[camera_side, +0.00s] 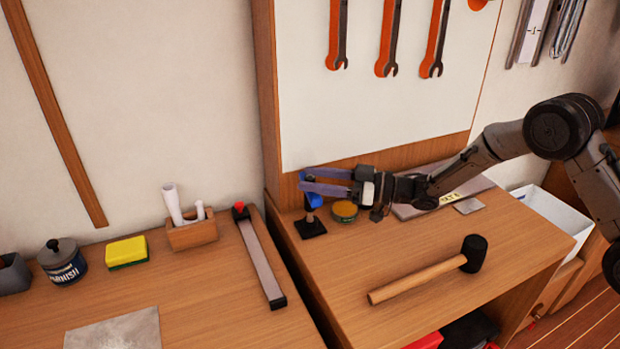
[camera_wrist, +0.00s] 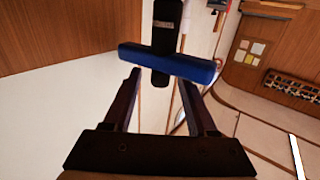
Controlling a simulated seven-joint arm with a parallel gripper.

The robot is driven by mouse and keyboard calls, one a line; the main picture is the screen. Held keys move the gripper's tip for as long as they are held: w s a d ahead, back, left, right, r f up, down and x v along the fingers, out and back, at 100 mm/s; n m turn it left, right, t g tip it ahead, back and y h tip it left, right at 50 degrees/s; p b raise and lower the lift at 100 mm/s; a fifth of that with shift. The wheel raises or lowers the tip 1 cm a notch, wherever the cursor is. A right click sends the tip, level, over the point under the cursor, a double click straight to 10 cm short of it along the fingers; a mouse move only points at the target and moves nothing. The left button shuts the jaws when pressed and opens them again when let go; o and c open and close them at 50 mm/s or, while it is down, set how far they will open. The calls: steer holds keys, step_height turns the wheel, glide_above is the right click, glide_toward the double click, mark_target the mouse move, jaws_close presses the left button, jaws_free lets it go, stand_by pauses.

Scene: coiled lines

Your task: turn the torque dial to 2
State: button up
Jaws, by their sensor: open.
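A tool with a blue crossbar (camera_side: 314,200) stands on a black square base (camera_side: 311,228) at the back left of the right-hand bench; I take it to be the torque dial. In the wrist view, the blue bar (camera_wrist: 185,65) lies across a black stem (camera_wrist: 166,42). No number or scale on it can be read. My gripper (camera_side: 303,179) reaches in from the right, its two fingers spread around the upper part of the tool. In the wrist view, my gripper (camera_wrist: 160,78) is open with the blue bar at its fingertips. I cannot tell whether they touch.
A yellow-topped tin (camera_side: 345,210) stands close right of the base. A mallet (camera_side: 430,272) lies in front. A grey labelled case (camera_side: 452,196) lies beneath my arm. A wooden panel rises close behind. The left bench holds a red-topped bar tool (camera_side: 260,262) and a sponge (camera_side: 127,252).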

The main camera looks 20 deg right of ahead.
steer(key=shift+w+a, duration=0.35)
steer(key=shift+a, duration=0.2)
jaws_close()
